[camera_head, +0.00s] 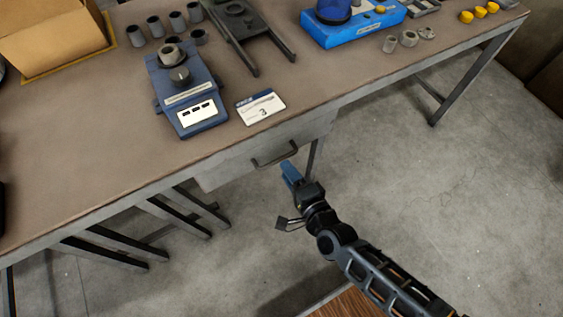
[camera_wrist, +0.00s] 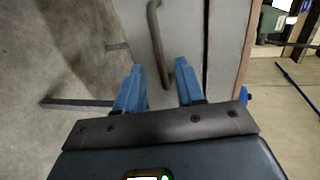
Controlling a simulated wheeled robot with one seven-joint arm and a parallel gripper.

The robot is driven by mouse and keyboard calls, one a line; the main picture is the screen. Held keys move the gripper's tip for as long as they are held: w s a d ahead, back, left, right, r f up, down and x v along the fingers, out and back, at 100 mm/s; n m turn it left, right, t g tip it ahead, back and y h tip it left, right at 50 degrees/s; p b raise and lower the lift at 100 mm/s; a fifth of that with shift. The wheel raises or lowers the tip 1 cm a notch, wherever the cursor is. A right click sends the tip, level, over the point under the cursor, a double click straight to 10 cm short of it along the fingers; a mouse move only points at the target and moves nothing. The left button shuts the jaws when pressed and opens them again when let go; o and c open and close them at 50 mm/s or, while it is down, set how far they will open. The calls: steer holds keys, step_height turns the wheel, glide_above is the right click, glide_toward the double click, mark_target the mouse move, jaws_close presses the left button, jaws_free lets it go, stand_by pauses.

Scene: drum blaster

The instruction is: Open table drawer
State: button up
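The table drawer (camera_head: 240,165) is a grey front under the brown tabletop, and it looks shut. Its dark bar handle (camera_head: 274,154) sits at the middle right of the front. My gripper (camera_head: 290,173) is just in front of the handle and below it in the head view. In the wrist view my gripper (camera_wrist: 160,80) has its two blue fingers apart, and the handle (camera_wrist: 157,45) reaches down into the space between them. I cannot tell whether either finger touches the handle. The drawer front (camera_wrist: 183,35) fills the upper middle of the wrist view.
The table (camera_head: 75,170) carries a blue device (camera_head: 185,90), a white card (camera_head: 261,106), grey cups (camera_head: 155,27), a cardboard box (camera_head: 50,35) and a blue machine (camera_head: 352,25). Dark metal legs (camera_head: 110,245) stand below at left. The floor (camera_head: 450,190) at right is clear.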

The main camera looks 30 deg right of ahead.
steer(key=shift+x, duration=2.2)
jaws_close()
